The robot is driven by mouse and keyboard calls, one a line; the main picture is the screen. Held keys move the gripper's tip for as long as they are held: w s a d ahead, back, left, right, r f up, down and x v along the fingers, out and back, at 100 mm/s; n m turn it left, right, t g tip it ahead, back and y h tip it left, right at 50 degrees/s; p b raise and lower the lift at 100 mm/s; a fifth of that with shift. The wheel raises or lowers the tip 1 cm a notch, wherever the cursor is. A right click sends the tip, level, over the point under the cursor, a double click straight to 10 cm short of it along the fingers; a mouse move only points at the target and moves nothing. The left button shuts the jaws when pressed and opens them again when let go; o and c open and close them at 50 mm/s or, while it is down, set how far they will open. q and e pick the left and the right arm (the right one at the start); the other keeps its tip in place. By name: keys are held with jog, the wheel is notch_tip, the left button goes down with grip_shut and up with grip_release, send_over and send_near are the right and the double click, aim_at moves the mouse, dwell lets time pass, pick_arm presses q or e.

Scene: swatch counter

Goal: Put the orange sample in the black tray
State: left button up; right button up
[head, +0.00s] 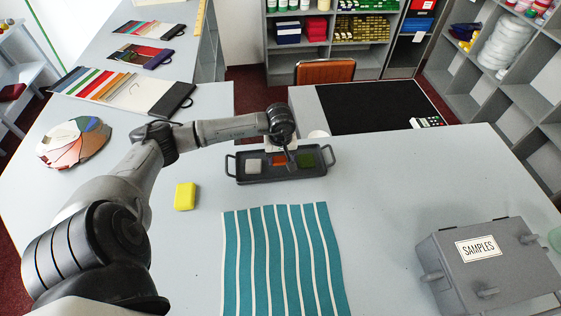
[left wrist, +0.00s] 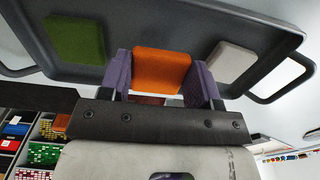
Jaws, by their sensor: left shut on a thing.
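The black tray (head: 238,178), with a handle at each end, sits at the middle of the counter. The orange sample (head: 279,160) shows in the tray area between a white sample (head: 253,165) and a green sample (head: 306,160). I cannot tell whether the sample touches the tray floor. My right gripper is not in view.
A yellow sample (head: 185,196) lies left of the tray. A teal striped cloth (head: 285,262) lies in front. A grey box labelled SAMPLES (head: 450,262) stands at the right. A white cup (head: 318,135) is behind the tray. The counter right of the tray is clear.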

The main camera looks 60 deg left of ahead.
aim_at(281, 159)
pick_arm(q)
jog(key=shift+f, duration=1.4)
jog(key=shift+f, duration=0.15)
jog(key=o, duration=0.9)
notch_tip(281, 159, up, 12)
jog(key=shift+d, duration=0.15)
